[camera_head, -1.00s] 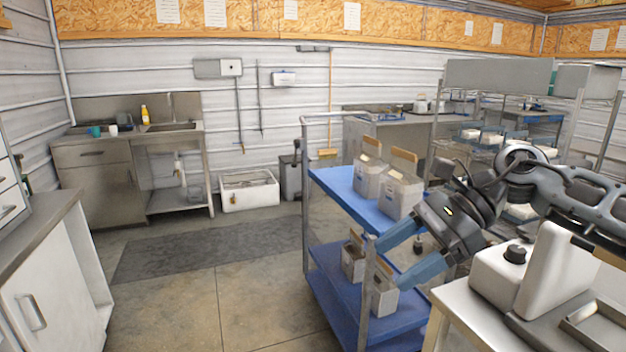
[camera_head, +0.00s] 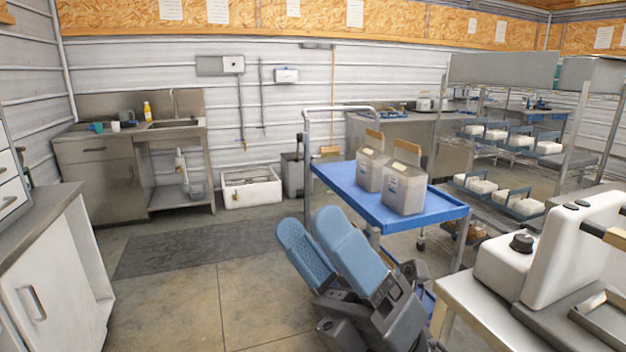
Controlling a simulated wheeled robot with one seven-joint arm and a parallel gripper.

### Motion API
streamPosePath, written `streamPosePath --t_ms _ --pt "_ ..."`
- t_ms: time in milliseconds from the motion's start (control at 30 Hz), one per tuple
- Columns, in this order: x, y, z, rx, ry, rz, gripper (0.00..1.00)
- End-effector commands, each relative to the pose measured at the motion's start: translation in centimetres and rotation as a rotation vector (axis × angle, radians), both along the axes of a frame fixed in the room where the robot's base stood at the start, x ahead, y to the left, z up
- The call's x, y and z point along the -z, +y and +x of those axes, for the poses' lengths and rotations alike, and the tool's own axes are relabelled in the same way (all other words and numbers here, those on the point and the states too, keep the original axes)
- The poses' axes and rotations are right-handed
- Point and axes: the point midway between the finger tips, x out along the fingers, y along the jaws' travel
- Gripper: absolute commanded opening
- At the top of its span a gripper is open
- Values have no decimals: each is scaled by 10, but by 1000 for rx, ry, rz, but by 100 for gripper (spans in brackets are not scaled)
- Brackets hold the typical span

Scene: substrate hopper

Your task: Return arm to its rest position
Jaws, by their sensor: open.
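My gripper (camera_head: 309,229) is in the lower middle of the head view, close to the camera. Its two blue padded fingers point up and to the left, and the grey gripper body is below and right of them. It is open, with nothing seen between the fingers. It appears in front of the blue cart (camera_head: 350,190) and hides much of the cart's lower shelf. Most of my arm is out of view below the picture.
Two grey containers (camera_head: 404,190) stand on the cart's top. A white bench (camera_head: 470,300) with a white machine (camera_head: 570,250) is at right. A white cabinet (camera_head: 60,270) is at left. The floor around the dark mat (camera_head: 190,248) is clear.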

Motion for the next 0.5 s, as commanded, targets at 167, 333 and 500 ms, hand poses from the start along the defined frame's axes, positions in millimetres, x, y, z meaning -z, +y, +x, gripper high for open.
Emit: streamPosePath --t_ms 167,333,500 --pt "32 -24 -18 -35 252 219 69" --pt "71 -50 -40 -66 481 406 69" --pt "118 -75 -68 -90 710 581 69"
